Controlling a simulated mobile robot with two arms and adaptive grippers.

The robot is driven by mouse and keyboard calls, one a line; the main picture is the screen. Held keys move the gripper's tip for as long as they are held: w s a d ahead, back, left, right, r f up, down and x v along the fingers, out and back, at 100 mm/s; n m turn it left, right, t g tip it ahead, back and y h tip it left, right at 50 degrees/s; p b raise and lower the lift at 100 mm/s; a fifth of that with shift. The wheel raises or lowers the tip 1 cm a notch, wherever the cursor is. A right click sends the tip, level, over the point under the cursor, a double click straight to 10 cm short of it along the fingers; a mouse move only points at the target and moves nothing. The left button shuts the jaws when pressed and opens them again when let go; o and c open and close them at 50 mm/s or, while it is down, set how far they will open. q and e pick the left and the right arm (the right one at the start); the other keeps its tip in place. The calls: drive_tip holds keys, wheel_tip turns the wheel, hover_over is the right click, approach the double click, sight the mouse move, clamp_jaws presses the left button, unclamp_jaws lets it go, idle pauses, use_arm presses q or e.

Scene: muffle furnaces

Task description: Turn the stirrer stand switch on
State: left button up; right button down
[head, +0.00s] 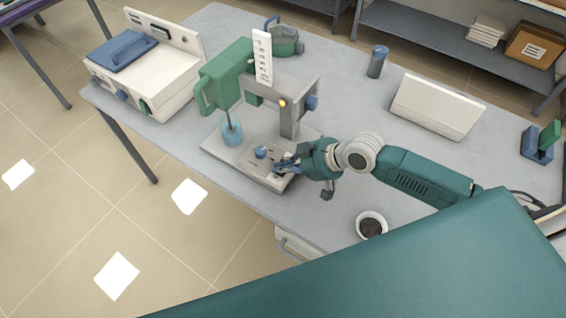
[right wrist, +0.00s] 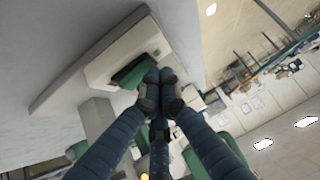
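The stirrer stand (head: 287,121) stands on the grey table, with a green stirrer motor (head: 227,75) and a pale base (head: 225,148). A blue knob (head: 261,152) sits on the base. My right gripper (head: 280,168) is at the front right of the base, its fingers partly covering the panel beside the knob. In the right wrist view a green rocker switch (right wrist: 132,72) sits in a pale panel. The fingertips of my right gripper (right wrist: 160,78) are together at the switch's edge; whether they touch is unclear. Nothing shows between them. My left gripper is out of view.
A blue beaker (head: 232,133) stands under the motor. A white box-shaped device (head: 150,80) is at left. A white dish with dark contents (head: 371,225) and a small dark object (head: 327,191) lie near my right arm. A white sloped panel (head: 435,105) stands behind.

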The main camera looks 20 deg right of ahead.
drive_tip(key=shift+w+d, duration=0.1)
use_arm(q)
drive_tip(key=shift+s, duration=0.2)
use_arm(e)
drive_tip(key=shift+w+d+r, duration=0.3)
drive_tip(key=shift+w+d, duration=0.1)
drive_tip(key=shift+d, duration=0.1)
drive_tip(key=shift+a+r+p, duration=0.1)
drive_tip(key=shift+r+p, duration=0.3)
drive_tip(key=shift+r, duration=0.05)
wheel_tip(320, 180, up, 4)
drive_tip(key=p, duration=0.3)
drive_tip(key=shift+s+a+f+p, duration=0.1)
drive_tip(key=shift+a+f+p, duration=0.05)
drive_tip(key=shift+f+p, duration=0.15)
use_arm(q)
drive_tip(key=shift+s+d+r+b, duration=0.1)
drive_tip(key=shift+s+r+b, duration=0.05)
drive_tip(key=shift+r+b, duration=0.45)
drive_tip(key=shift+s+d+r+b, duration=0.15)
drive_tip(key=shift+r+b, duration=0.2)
drive_tip(key=shift+b, duration=0.3)
use_arm(e)
drive_tip(key=s+a+v, duration=0.1)
drive_tip(key=v, duration=0.8)
drive_tip(key=shift+s+r, duration=0.2)
drive_tip(key=shift+s, duration=0.25)
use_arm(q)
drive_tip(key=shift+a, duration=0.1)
